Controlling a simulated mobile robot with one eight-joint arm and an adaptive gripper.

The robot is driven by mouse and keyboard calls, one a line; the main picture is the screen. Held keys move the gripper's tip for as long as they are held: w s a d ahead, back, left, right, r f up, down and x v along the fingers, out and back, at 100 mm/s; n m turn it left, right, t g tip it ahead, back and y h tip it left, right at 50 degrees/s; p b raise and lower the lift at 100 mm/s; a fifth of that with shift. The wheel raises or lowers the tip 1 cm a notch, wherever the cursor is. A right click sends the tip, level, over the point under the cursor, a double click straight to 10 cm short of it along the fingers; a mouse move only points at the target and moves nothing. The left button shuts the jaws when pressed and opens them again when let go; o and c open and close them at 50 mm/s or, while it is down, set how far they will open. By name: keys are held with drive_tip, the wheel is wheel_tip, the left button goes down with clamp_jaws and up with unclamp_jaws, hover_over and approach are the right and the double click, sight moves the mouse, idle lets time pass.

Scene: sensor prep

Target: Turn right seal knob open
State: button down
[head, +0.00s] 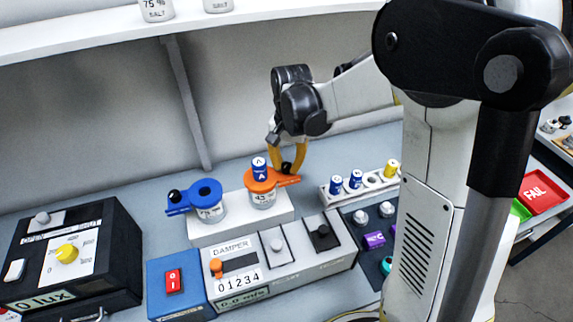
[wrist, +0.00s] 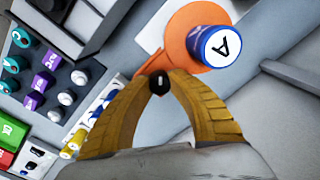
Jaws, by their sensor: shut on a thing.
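The right jar (head: 262,200) has an orange seal with an arm (head: 270,185) reaching to the right. A blue canister marked A (head: 259,167) stands in that seal; its top shows in the wrist view (wrist: 221,46). My gripper (head: 287,168) has its yellow fingers down at the end of the orange arm. In the wrist view my fingertips (wrist: 161,80) are shut on the small black seal knob (wrist: 159,83), which shows between them.
The left jar (head: 211,213) has a blue seal (head: 205,192) with a black knob (head: 174,196). Both jars stand on a white block (head: 232,228). A damper panel (head: 295,262) lies in front. A rack (head: 364,195) of several canisters is at right.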

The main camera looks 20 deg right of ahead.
sight(288, 165)
drive_tip(key=c, duration=1.2)
unclamp_jaws()
drive_tip(key=shift+o, duration=0.2)
drive_tip(key=shift+r, duration=0.1)
wheel_tip(288, 165, up, 12)
drive_tip(key=shift+d, duration=0.2)
drive_tip(key=shift+s, duration=0.1)
